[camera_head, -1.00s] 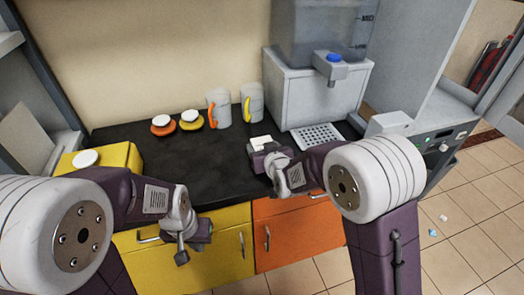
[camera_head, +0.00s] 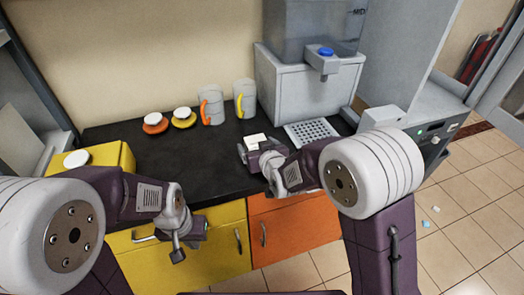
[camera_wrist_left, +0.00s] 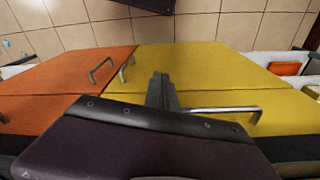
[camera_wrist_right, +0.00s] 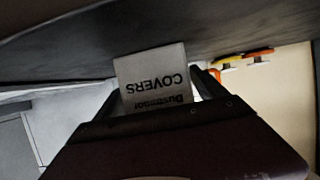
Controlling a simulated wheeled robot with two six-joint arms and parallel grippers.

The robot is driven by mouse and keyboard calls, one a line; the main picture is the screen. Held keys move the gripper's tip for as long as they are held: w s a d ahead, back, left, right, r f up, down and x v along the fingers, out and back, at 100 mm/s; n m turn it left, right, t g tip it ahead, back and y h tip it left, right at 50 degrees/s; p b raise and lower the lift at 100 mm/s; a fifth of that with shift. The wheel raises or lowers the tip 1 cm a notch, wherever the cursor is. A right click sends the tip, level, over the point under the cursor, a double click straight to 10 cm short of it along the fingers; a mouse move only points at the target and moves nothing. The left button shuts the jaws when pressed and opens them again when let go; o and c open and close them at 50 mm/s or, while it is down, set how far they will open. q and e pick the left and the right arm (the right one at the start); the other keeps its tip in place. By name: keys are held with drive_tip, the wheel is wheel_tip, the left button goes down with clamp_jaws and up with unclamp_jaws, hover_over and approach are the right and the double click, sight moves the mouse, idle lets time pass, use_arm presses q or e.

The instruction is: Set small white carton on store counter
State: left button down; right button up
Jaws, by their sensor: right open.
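In the right wrist view the carton (camera_wrist_right: 153,80) shows the printed word COVERS, upside down. My right gripper (camera_head: 254,153) is open, with a finger on either side of the carton. Its lower part is hidden by the gripper, and I cannot tell whether it rests on the counter. My left gripper (camera_head: 186,245) hangs in front of the yellow cabinet door, empty. Its fingers (camera_wrist_left: 162,90) are together in the left wrist view.
A grey dispenser (camera_head: 310,88) with a drip tray (camera_head: 311,133) is right of the carton. The counter's middle is clear.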

drive_tip(key=v, duration=1)
drive_tip(key=shift+s+d+r, duration=0.1)
drive_tip(key=shift+s+r, duration=0.05)
drive_tip(key=shift+s, duration=0.2)
